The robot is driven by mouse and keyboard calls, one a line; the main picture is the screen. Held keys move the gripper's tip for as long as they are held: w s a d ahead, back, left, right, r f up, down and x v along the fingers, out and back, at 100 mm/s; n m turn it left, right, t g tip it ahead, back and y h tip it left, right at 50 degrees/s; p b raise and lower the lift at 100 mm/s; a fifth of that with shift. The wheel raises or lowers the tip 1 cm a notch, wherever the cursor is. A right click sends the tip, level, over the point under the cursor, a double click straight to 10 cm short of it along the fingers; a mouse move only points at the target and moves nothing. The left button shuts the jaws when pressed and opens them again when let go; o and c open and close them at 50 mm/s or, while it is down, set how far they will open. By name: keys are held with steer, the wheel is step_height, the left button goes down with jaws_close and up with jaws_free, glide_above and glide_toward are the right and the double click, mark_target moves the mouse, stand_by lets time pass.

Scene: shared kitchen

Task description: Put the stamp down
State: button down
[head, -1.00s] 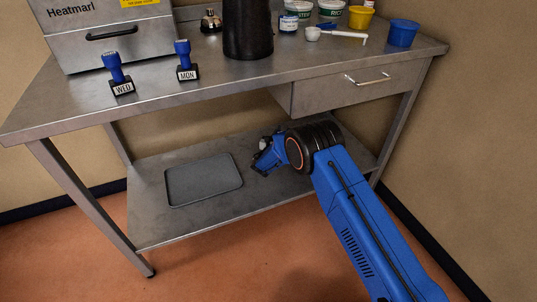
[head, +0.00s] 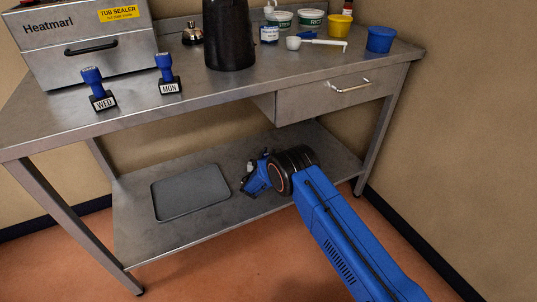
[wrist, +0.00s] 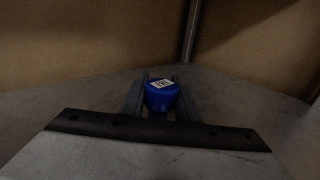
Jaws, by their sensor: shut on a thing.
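My gripper (head: 250,180) is low over the steel lower shelf (head: 150,243), right of the grey tray (head: 158,206). In the wrist view my gripper (wrist: 161,92) is shut on a stamp's blue handle (wrist: 160,99), which has a small white label on top. The label is too small to read. The stamp's base is hidden below the handle, and I cannot tell whether it touches the shelf. Two other blue-handled stamps, WED (head: 97,88) and MON (head: 168,76), stand upright on the table top.
A tub sealer (head: 85,45), a dark cylinder (head: 229,38), tubs including a blue one (head: 380,39), and a white scoop (head: 294,43) stand on the table. A drawer (head: 330,93) hangs above the shelf at right. A table leg (head: 75,218) stands front left.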

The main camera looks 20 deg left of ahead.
steer(key=c, duration=1.4)
jaws_free()
steer(key=shift+f, duration=0.1)
steer(key=shift+o, duration=0.2)
steer(key=s, duration=0.8)
steer(key=s+d, duration=0.1)
steer(key=s, duration=0.3)
